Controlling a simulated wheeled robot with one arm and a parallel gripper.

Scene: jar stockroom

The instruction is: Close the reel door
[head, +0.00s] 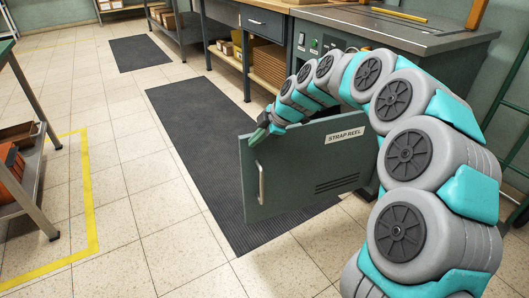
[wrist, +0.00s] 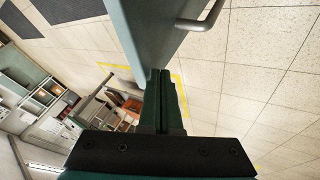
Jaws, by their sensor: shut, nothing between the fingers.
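The reel door (head: 300,180) is a grey-green panel labelled STRAP REEL, with vent slots and a vertical metal handle (head: 261,183) near its free left edge. It stands open, swung out from the machine cabinet (head: 325,48) over the floor mat. My gripper (head: 258,134) is shut and empty at the door's upper left corner, by the free edge. In the wrist view the closed fingertips (wrist: 161,75) are right by the edge of the door (wrist: 165,25), and the handle (wrist: 205,15) shows to the right. I cannot tell whether they touch it. My arm hides the door's hinge side.
A dark mat (head: 195,130) lies on the tiled floor beside and under the door. A workbench with a drawer (head: 262,22) stands behind. A shelf with orange bins (head: 12,170) is at the left, inside yellow floor tape (head: 92,205). The floor in front is clear.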

